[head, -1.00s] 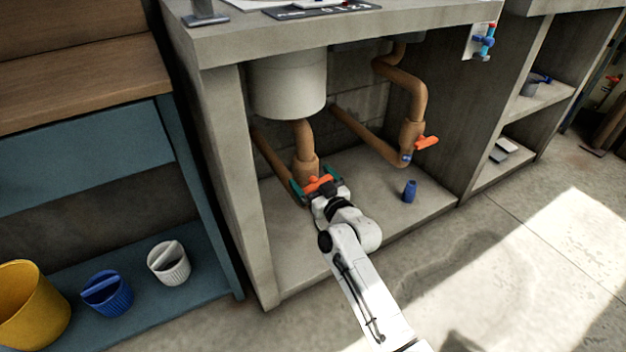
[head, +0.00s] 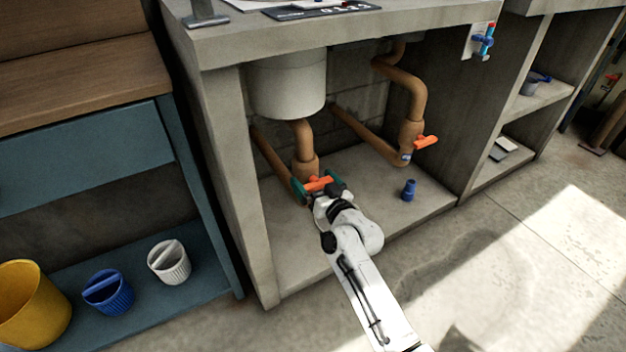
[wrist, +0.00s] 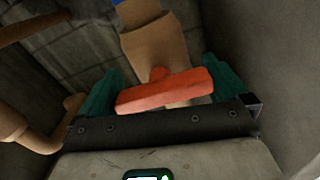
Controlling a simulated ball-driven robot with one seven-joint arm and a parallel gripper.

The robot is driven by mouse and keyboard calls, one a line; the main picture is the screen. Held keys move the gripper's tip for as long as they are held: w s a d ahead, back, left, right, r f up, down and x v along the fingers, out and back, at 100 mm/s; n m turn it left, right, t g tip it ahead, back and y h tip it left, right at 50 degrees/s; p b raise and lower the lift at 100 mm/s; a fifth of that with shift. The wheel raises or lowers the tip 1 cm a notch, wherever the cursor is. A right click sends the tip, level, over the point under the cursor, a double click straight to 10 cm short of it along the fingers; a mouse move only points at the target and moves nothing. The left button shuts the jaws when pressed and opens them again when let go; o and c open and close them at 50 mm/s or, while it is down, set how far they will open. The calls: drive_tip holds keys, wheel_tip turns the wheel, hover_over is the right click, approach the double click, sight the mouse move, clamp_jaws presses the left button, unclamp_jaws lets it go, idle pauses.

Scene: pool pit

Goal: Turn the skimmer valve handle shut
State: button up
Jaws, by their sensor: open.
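An orange valve handle (head: 319,184) sits on the brown pipe (head: 306,165) that comes down from the white round housing (head: 287,86) under the counter. My gripper (head: 317,187) is at this handle, open, with its green fingers on either side. In the wrist view the orange handle (wrist: 165,91) lies crosswise between the two green fingers (wrist: 158,95), slightly tilted, with its right end higher. Its right end is close to the right finger; I cannot tell whether they touch. A second orange handle (head: 426,140) is on the right pipe (head: 410,135), away from my gripper.
The concrete bay's left wall (head: 239,190) and right wall (head: 455,120) flank the arm, with the countertop (head: 340,28) above. A small blue fitting (head: 409,190) stands on the bay floor. Buckets (head: 108,291) are on the blue shelf at left. The floor at right is clear.

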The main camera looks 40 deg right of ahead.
drive_tip(key=v, duration=1)
idle(0.3)
drive_tip(key=s+a+f+n+g+y, duration=0.2)
drive_tip(key=s+a+f+g+y, duration=0.15)
drive_tip(key=a, duration=0.35)
drive_tip(key=s+a+f+n+g+y, duration=0.3)
drive_tip(key=s+a+f+g, duration=0.1)
drive_tip(key=a+f, duration=0.15)
drive_tip(key=s+a+g+h, duration=0.2)
drive_tip(key=s+g, duration=0.7)
drive_tip(key=s, duration=0.8)
wheel_tip(320, 180, up, 37)
drive_tip(key=p, duration=3.8)
drive_tip(key=shift+s, duration=0.25)
